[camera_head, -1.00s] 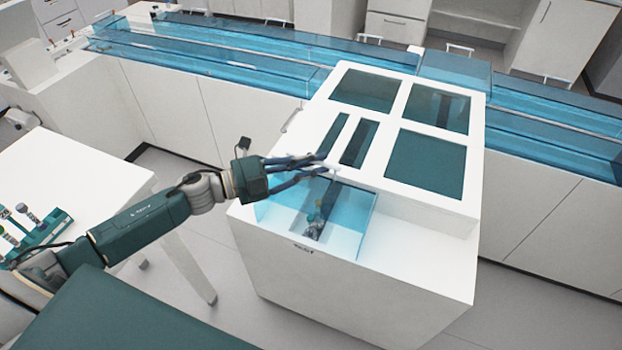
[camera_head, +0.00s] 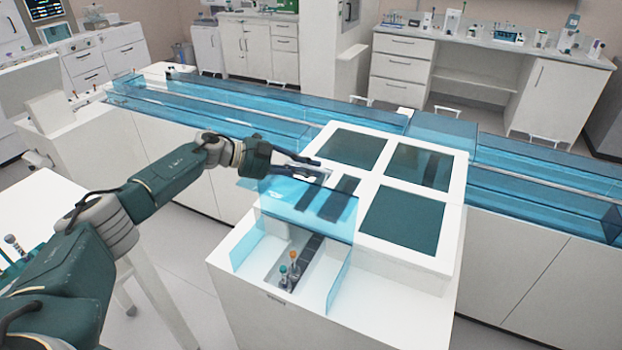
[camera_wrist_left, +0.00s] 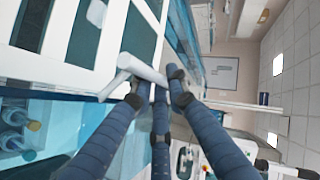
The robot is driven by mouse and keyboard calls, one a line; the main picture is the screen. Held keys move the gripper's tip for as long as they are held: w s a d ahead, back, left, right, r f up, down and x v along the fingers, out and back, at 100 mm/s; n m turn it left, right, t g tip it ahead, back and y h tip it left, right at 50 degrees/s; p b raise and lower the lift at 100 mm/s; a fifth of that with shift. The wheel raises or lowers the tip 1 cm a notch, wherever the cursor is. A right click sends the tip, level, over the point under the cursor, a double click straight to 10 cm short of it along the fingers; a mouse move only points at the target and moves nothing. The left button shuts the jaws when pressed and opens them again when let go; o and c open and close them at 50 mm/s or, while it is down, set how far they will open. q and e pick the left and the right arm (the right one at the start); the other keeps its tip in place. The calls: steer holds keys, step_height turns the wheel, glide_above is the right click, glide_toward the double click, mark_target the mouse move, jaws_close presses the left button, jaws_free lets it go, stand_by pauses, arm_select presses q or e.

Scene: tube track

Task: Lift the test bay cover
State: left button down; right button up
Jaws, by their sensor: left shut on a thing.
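The test bay cover (camera_head: 306,209) is a clear blue panel at the front of the white machine. In the head view it is raised, and its bay (camera_head: 268,259) below is open at the front. Tubes with an orange cap (camera_head: 293,256) and a green cap (camera_head: 283,271) stand in the bay. My left gripper (camera_head: 318,170) is at the cover's upper edge. In the left wrist view its blue-grey fingers are shut on the cover's white handle (camera_wrist_left: 143,68). My right gripper is not in view.
The white machine (camera_head: 375,285) has dark panels on its top. Blue clear-walled tracks (camera_head: 225,116) run behind it to both sides. A white table (camera_head: 50,205) stands at the left. Cabinets and a bench (camera_head: 490,50) stand farther back.

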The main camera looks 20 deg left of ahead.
arm_select(q)
steer(key=shift+w+r, duration=0.3)
steer(key=shift+w, duration=0.15)
steer(key=shift+w+d+n, duration=0.1)
steer(key=shift+w+n, duration=0.2)
steer(key=shift+w, duration=0.15)
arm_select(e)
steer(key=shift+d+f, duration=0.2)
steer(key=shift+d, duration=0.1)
arm_select(q)
steer(key=c, duration=1.7)
jaws_free()
steer(key=shift+o, duration=0.2)
steer(key=shift+s+f, duration=0.1)
steer(key=shift+s, duration=0.05)
step_height(320, 180, up, 5)
glide_above(273, 178)
steer(key=shift+s, duration=0.1)
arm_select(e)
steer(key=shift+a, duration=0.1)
